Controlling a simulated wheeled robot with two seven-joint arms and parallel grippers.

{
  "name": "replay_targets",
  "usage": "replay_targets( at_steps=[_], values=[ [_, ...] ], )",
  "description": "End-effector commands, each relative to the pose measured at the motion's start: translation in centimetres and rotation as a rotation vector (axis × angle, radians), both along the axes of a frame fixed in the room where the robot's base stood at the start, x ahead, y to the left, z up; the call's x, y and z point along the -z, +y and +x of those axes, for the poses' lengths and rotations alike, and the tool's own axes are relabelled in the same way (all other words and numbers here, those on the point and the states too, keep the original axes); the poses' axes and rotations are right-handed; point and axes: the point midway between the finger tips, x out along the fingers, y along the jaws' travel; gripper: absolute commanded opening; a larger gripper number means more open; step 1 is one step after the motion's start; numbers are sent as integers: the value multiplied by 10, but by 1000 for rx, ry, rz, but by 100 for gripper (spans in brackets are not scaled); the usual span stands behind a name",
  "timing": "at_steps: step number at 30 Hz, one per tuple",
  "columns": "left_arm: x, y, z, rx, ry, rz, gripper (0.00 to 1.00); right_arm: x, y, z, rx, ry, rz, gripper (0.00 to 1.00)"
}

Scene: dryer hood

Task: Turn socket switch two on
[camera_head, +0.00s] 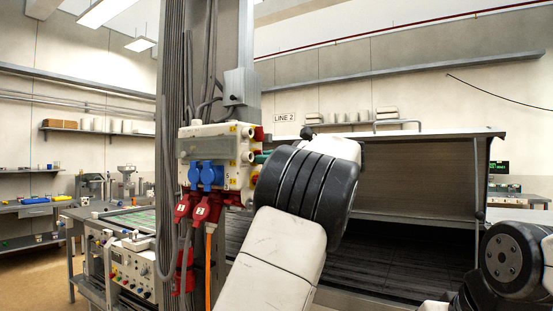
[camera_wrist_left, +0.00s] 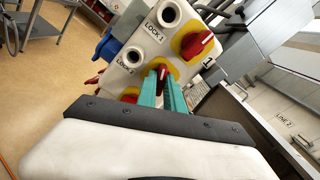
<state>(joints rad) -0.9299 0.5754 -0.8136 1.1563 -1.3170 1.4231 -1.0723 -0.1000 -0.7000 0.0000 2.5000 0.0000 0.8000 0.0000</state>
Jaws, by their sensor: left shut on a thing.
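The white socket box (camera_head: 215,148) hangs on the column in the head view. In the left wrist view, its side face (camera_wrist_left: 140,42) carries three red rotary knobs on yellow plates: an upper right knob (camera_wrist_left: 196,44), a middle knob partly hidden by my fingers, and a lower knob (camera_wrist_left: 129,98). My left gripper (camera_wrist_left: 162,72) has teal fingers and is shut on the middle red knob (camera_wrist_left: 161,72). I cannot read that knob's number or exact angle. In the head view, my left arm hides most of this gripper. My right gripper is out of view.
Blue sockets (camera_head: 206,174) and red plugs (camera_head: 203,209) with hanging cables are on the box's front. A large grey hood (camera_head: 425,178) stands right of the column. A workbench with a control panel (camera_head: 130,267) stands at the left.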

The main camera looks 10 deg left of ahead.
Motion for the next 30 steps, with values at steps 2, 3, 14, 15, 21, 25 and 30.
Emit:
replay_targets(
  at_steps=[2, 3, 14, 15, 21, 25, 30],
  values=[
    [1, 0, 0, -1, 67, 22, 0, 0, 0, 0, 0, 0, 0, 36],
    [1, 0, 0, -1, 103, 35, 0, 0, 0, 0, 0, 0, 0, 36],
    [1, 0, 0, 0, 366, 132, 0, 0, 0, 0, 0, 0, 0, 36],
    [1, 0, 0, 1, 387, 139, 0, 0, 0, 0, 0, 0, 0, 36],
    [1, 0, 0, 0, 466, 167, 0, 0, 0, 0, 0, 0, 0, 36],
    [1, 0, 0, 1, 494, 177, 0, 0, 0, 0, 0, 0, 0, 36],
    [1, -1, 0, 1, 511, 184, 0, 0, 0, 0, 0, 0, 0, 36]
  ],
)
